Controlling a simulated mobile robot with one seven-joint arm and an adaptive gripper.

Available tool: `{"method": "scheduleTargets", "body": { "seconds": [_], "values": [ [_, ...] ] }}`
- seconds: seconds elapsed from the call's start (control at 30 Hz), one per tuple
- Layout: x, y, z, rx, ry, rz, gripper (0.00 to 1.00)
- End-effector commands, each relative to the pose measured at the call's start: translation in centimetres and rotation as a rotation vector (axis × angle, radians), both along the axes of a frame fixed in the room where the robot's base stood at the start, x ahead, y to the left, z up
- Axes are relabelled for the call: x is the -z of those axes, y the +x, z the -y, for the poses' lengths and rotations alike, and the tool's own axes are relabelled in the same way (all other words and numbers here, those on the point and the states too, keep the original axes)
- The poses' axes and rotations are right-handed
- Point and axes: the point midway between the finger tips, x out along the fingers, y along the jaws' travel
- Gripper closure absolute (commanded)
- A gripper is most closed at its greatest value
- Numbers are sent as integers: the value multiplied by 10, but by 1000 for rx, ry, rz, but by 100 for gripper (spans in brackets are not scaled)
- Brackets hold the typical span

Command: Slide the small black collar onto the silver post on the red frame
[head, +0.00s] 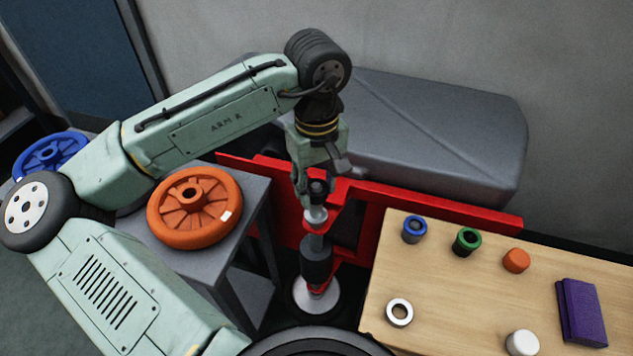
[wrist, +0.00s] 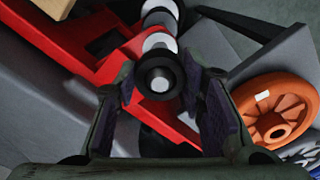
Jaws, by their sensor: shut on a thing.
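The small black collar (head: 318,187) is held between the fingers of my gripper (head: 312,190), directly above the silver post (head: 315,216) on the red frame (head: 375,192). In the wrist view, the collar (wrist: 173,67) sits between the two dark finger pads of my gripper (wrist: 162,92), its open end facing the camera. A pale round surface shows inside its hole. Silver parts of the post assembly (wrist: 159,42) show just beyond it. The collar looks lined up with the post, but I cannot tell whether the post's tip is inside it.
A wooden table (head: 450,290) at right holds a blue ring (head: 414,230), a green ring (head: 467,241), a white ring (head: 399,312), an orange piece (head: 516,260), a white piece (head: 522,343) and a purple item (head: 581,312). An orange wheel (head: 195,207) lies on a grey stand at left.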

Motion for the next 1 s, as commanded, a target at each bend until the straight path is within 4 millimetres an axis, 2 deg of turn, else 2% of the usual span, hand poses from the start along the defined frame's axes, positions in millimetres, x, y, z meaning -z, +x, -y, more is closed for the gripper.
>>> {"method": "scheduleTargets", "body": {
  "seconds": [1.0],
  "values": [
    [6, 0, 0, 0, -1, 0, 98]
  ]
}}
